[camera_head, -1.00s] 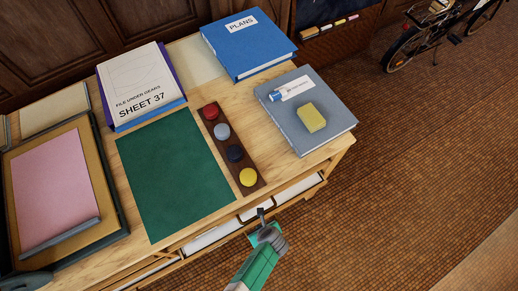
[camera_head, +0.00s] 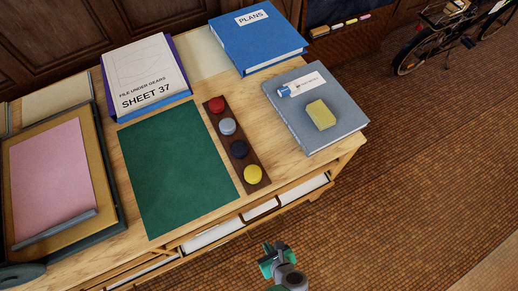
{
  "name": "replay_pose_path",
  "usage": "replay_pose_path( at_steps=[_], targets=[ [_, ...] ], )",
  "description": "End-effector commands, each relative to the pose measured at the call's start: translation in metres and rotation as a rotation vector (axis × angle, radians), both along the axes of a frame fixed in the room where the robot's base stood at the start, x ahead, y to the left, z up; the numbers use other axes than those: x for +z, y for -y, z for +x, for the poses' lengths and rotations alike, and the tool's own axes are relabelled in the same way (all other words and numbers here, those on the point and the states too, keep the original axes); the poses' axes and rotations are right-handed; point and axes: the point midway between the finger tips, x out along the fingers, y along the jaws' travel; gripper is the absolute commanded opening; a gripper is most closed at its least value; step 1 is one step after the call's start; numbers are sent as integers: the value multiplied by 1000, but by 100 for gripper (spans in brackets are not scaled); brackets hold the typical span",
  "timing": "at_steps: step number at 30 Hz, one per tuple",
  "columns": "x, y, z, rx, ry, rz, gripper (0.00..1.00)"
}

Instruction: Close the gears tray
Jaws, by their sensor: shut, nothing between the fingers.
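Shallow trays with white inside show under the front edge of the wooden table. One part (camera_head: 212,235) shows left of centre, another (camera_head: 260,208) in the middle, and another (camera_head: 302,188) at the right. No label on them is visible, so I cannot tell which is the gears tray or how far each one is open. My gripper (camera_head: 273,250) is shut and empty. It is in front of the table, apart from the trays in the picture, with the floor behind it. The fingertips are small and partly hidden by the green gripper body.
On the table are a SHEET 37 stack marked FILE UNDER GEARS (camera_head: 145,75), a green mat (camera_head: 175,175), a strip of coloured knobs (camera_head: 246,163), a blue PLANS binder (camera_head: 258,38), a grey book (camera_head: 325,135) with a yellow sponge (camera_head: 321,115), and a pink sheet (camera_head: 50,180).

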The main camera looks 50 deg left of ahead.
Motion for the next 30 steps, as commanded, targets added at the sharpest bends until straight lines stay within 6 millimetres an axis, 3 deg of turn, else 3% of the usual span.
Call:
replay_pose_path(
  at_steps=[1, 8, 21, 30],
  targets=[
    [-9, 3, 0, -8, 21, 29, 0],
    [4, 2, -1, 1, 51, 66, 0],
    [-53, -47, 13, 4, 50, 64, 0],
    [-67, -65, 18, 1, 49, 63, 0]
  ],
)
